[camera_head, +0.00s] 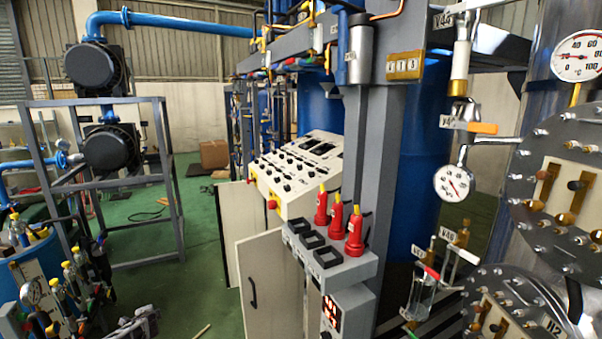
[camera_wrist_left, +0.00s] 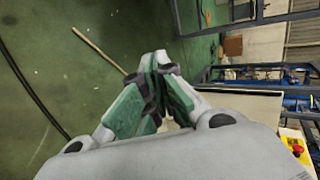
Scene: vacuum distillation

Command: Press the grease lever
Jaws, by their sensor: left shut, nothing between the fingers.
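I cannot tell for certain which part is the grease lever. Several red fittings with yellow tips (camera_head: 354,232) stand upright on a grey bracket at the front of the grey post. A grey cylinder (camera_head: 360,48) is mounted high on the same post. My left gripper (camera_wrist_left: 160,62) is shut and empty in the left wrist view, with its green-padded fingers together above the green floor. It is apart from the red fittings and the cylinder, touching nothing that I can see. My right gripper is not in view.
A white control console (camera_head: 290,175) with knobs stands behind the bracket. Gauges and round bolted flanges (camera_head: 560,190) crowd the right side. A grey frame with dark motors (camera_head: 108,148) stands at the left. The green floor (camera_head: 195,270) between is mostly free, with a thin stick (camera_wrist_left: 98,48) on it.

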